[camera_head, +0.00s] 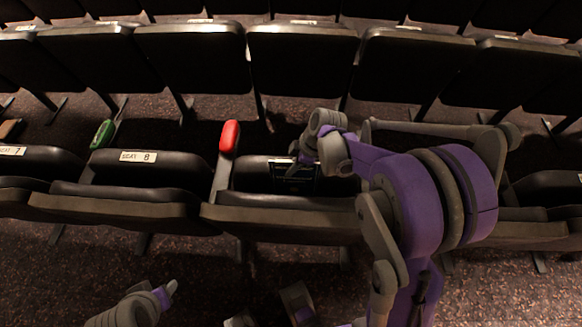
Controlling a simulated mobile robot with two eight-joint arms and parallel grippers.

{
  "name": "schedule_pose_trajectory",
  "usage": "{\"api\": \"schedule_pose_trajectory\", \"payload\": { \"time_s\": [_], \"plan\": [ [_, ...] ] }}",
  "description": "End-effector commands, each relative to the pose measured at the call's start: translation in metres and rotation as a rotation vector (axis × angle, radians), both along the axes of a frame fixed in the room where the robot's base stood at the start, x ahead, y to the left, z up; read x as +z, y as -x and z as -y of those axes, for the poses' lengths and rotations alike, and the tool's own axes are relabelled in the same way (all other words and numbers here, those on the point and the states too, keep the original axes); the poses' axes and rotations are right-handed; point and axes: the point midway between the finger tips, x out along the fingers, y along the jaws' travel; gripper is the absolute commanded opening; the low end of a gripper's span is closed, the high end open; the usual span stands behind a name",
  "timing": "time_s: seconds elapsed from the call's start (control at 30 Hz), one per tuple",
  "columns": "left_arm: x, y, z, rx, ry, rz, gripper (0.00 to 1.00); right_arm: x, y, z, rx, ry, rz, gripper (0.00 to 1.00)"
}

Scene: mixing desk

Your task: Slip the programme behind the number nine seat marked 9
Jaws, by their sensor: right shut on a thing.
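The programme (292,171) is a small dark booklet with a pale upper edge. My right gripper (303,156) is shut on it and holds it at the back of the seat (250,172) to the right of seat 8. That seat's number plate does not show; the programme and gripper cover the middle of its top edge. I cannot tell whether the programme touches the seat or how far down it reaches. My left gripper (166,292) shows only partly at the lower left, away from the seats; its jaws are too unclear to read.
The seat marked 8 (138,156) and the seat marked 7 (12,151) stand to the left. Another seat row (302,60) stands behind, across a carpeted aisle (200,108).

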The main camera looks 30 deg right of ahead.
Motion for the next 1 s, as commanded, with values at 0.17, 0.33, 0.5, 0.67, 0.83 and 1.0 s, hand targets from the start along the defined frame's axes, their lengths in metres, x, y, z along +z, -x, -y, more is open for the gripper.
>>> {"api": "schedule_pose_trajectory", "payload": {
  "time_s": [0.17, 0.33, 0.5, 0.67, 0.83, 1.0],
  "plan": [
    [-0.009, 0.0, 0.0, 0.0, 0.0, -0.003, 0.5, -0.011, 0.0, 0.0, 0.0, 0.0, -0.001, 0.0],
    [-0.016, 0.0, 0.0, 0.0, 0.0, -0.005, 0.5, -0.02, 0.0, 0.0, 0.0, 0.0, -0.001, 0.0],
    [-0.023, 0.001, 0.0, 0.0, 0.0, -0.007, 0.5, -0.029, 0.0, 0.0, 0.0, 0.0, -0.001, 0.0],
    [-0.029, 0.001, 0.0, 0.0, 0.0, -0.009, 0.5, -0.036, 0.0, 0.0, 0.0, 0.0, -0.001, 0.0],
    [-0.028, 0.001, 0.0, 0.0, 0.0, -0.009, 0.5, -0.035, 0.0, 0.0, 0.0, 0.0, 0.0, 0.0],
    [-0.028, 0.0, 0.0, 0.0, 0.0, -0.009, 0.5, -0.035, 0.0, 0.0, 0.0, 0.0, 0.0, 0.27]
  ]
}}
